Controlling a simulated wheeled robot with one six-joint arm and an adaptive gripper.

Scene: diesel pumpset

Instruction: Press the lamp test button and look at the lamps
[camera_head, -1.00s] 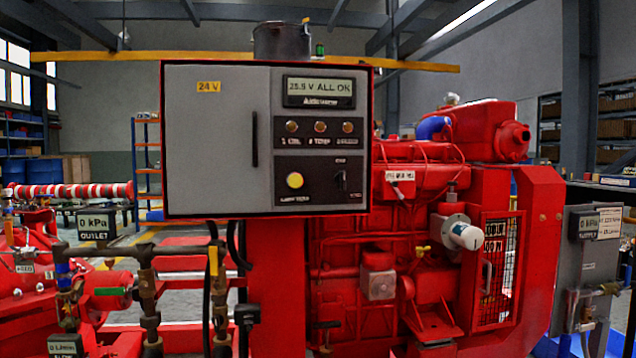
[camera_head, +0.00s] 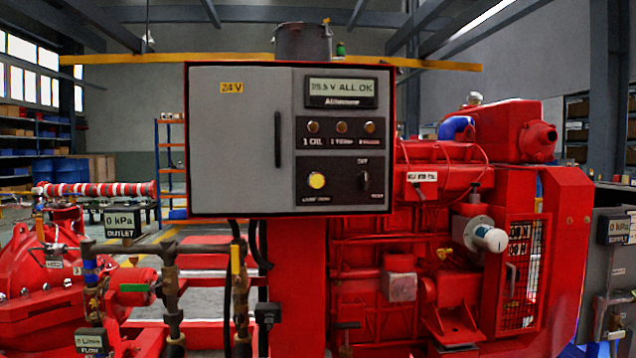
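The grey control panel (camera_head: 232,160) in a red frame faces me at the middle of the view. Its display (camera_head: 341,92) reads about "25.5 V ALL OK". Below it is a row of three small amber-brown lamps (camera_head: 341,127), labelled something like oil, temp and a third word I cannot read; none looks clearly lit. Under them, the round yellow lamp test button (camera_head: 317,181) sits at the lower left, with a small label below. A dark rotary switch (camera_head: 364,181) is to its right. Nothing touches the button. My gripper is not in view.
The red diesel engine (camera_head: 430,240) stands behind and right of the panel. Pipes and valves (camera_head: 168,290) with an OUTLET gauge (camera_head: 121,222) are at the lower left. A grey supply box (camera_head: 608,260) stands at the right edge. The space before the panel looks clear.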

